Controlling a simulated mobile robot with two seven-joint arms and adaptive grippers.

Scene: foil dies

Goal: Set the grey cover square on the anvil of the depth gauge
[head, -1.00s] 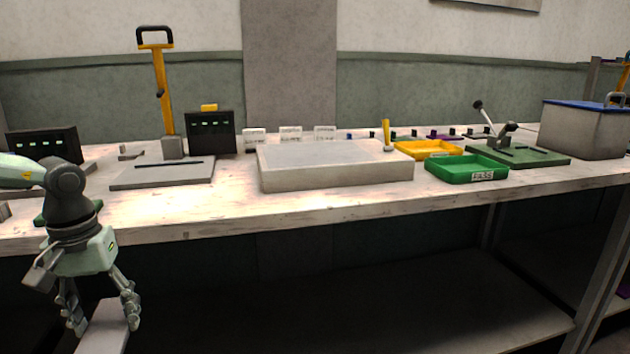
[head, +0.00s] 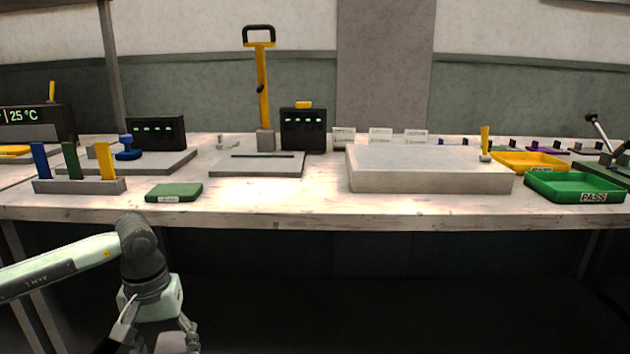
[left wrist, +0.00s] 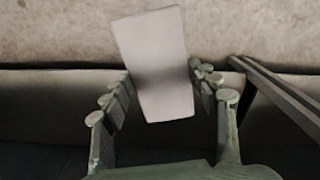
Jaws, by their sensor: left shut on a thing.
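My left gripper (left wrist: 158,82) is shut on a flat grey block (left wrist: 152,62), which I take to be the grey cover, in the left wrist view. The block sits between the fingers and sticks out beyond them. In the head view the gripper is at the bottom edge, in front of and below the bench top, and mostly cut off. A grey base plate (head: 245,170) with a slot, a yellow post (head: 262,90) and a black display (head: 303,130) stand on the bench. Another plate (head: 175,163) carries a blue knob (head: 128,149). I cannot tell which is the depth gauge. My right gripper is not in view.
A green block (head: 174,192) lies near the bench's front edge. A grey rack (head: 80,187) with coloured tabs is left of it. A large grey slab (head: 430,180), a yellow tray (head: 530,170) and a green PASS tray (head: 575,200) are right. Bare bench lies ahead of the slotted plate.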

